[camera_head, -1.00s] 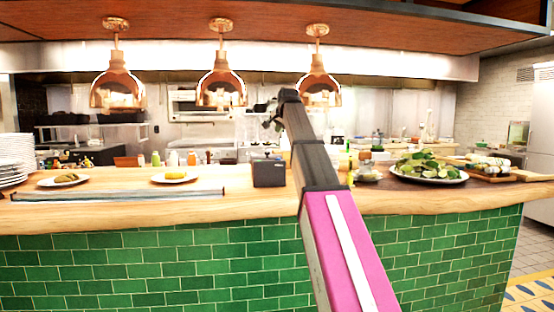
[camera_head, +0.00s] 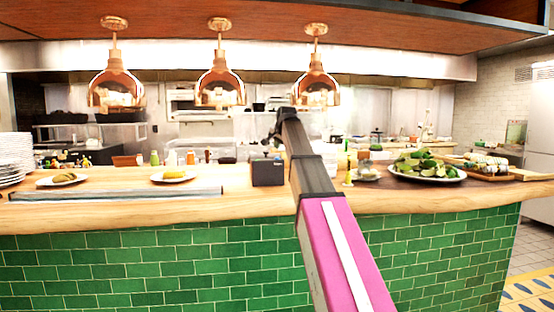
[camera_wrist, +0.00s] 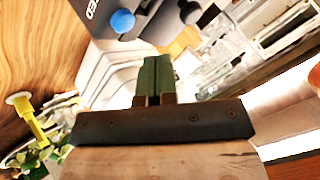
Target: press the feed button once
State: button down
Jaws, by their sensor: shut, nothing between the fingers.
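The feed button is a round blue button (camera_wrist: 122,21) on a dark device, with part of a white label ending in "EED" beside it. That device (camera_wrist: 98,28) is cut by the top edge of the wrist view. In the head view it appears to be the small black box (camera_head: 268,173) on the wooden counter; its button is not visible there. My gripper (camera_wrist: 156,62) has its green fingers together, empty. In the wrist view the fingertips are below and right of the button, apart from it. My gripper also shows in the head view (camera_head: 273,133), small and dark, above the box.
The wooden counter (camera_head: 120,209) carries a metal strip (camera_head: 115,194), plates of food, a stack of plates (camera_head: 14,158) and a platter of limes and greens (camera_head: 427,174). A yellow item (camera_head: 349,178) stands right of my arm. Copper lamps (camera_head: 220,88) hang above.

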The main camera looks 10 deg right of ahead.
jog(key=shift+f, duration=0.95)
jog(key=shift+f, duration=0.15)
dwell(1.2)
jog(key=shift+f, duration=0.25)
jog(key=shift+f, duration=0.45)
dwell(0.8)
jog(key=shift+r, duration=0.9)
